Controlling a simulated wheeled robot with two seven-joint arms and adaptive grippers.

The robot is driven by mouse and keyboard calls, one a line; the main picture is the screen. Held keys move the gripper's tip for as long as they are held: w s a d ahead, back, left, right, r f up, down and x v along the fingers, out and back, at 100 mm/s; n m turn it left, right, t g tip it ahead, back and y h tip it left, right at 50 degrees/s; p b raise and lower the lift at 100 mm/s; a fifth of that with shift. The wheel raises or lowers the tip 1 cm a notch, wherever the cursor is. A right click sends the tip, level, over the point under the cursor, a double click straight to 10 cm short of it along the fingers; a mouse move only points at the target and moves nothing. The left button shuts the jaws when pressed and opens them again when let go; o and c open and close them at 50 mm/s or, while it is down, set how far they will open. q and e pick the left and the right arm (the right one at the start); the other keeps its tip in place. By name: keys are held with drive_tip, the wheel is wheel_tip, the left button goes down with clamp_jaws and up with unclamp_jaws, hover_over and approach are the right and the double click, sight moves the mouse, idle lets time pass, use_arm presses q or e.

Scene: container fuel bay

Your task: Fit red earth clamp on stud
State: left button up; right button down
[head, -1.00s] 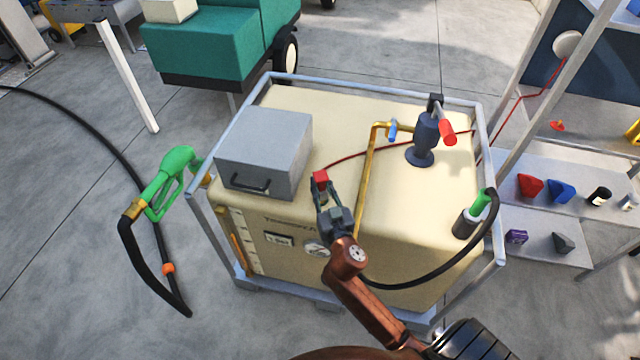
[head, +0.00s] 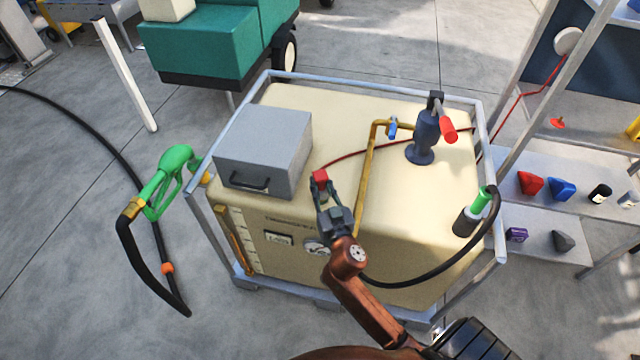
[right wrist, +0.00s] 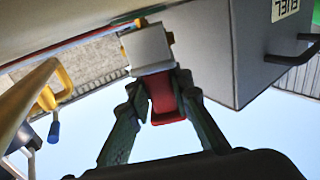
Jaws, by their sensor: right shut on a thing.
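The red earth clamp (head: 320,177) is at the front top edge of the beige fuel tank (head: 330,115), just right of the grey box. My right gripper (head: 322,188) is shut on it; the red clamp body (right wrist: 164,95) shows between the fingers in the right wrist view. There, the clamp's far end meets a pale grey block (right wrist: 147,48) with small brass-coloured parts by it. I cannot tell whether the clamp is around a stud, and no stud shows clearly in the head view. A red cable (head: 350,152) runs from the clamp across the tank top. My left gripper is not in view.
The grey box (head: 262,150) stands close left of the clamp. A brass pipe (head: 367,175) and dark pump (head: 422,140) are to the right. A metal frame surrounds the tank. A green nozzle (head: 170,175) hangs at left; a shelf (head: 545,215) with small parts stands at right.

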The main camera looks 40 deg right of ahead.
drive_tip(key=c, duration=1.7)
unclamp_jaws()
drive_tip(key=shift+f, duration=0.2)
drive_tip(key=shift+o, duration=0.2)
drive_tip(key=shift+s+f, duration=0.1)
drive_tip(key=shift+f, duration=0.05)
drive_tip(key=v, duration=1.2)
drive_tip(key=shift+r, duration=0.35)
